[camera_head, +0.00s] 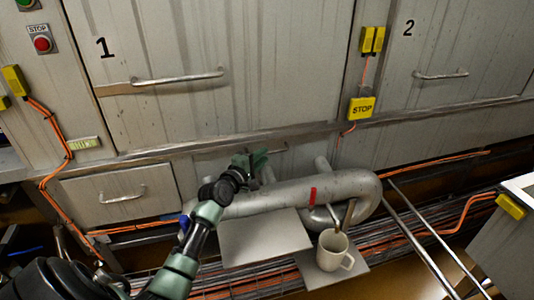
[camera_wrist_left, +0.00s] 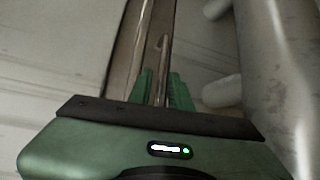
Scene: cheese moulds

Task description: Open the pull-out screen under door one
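Door one (camera_head: 170,45), marked with a black 1, is shut. Below it is a grey panel (camera_head: 205,160), the pull-out screen, partly hidden by my left arm and a pipe. Its thin bar handle shows in the left wrist view (camera_wrist_left: 164,52). My left gripper (camera_head: 250,160) is at this panel, above the pipe. In the left wrist view the green fingers (camera_wrist_left: 161,88) stand on either side of the bar with little gap, and seem shut on it. The panel looks flush with the wall. My right gripper is not in view.
A thick metal pipe (camera_head: 290,195) curves just below the gripper. A drawer front (camera_head: 120,192) with its own handle is at the left. A cup (camera_head: 334,250) stands on a grey plate below the pipe. Door two (camera_head: 455,45) is at the right. Orange cables run along the wall.

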